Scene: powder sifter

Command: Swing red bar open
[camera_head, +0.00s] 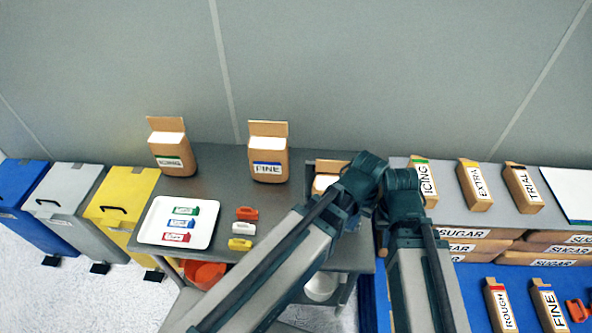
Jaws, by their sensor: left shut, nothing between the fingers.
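I cannot make out a red bar in the head view; my arms cover the middle of the grey table. My left arm rises from the bottom, and its dark green gripper end (366,170) is over the table's right part, in front of an open brown box (326,167). The left gripper is shut and empty; its fingertips are hard to see. My right arm's dark green end (402,182) is just to its right, close beside it. Its fingers are hidden.
The grey table (215,165) bears an ICING box (172,150), a FINE box (268,158), a white tray (178,238) and small coloured clips (241,243). A red-orange object (204,272) shows below its front edge.

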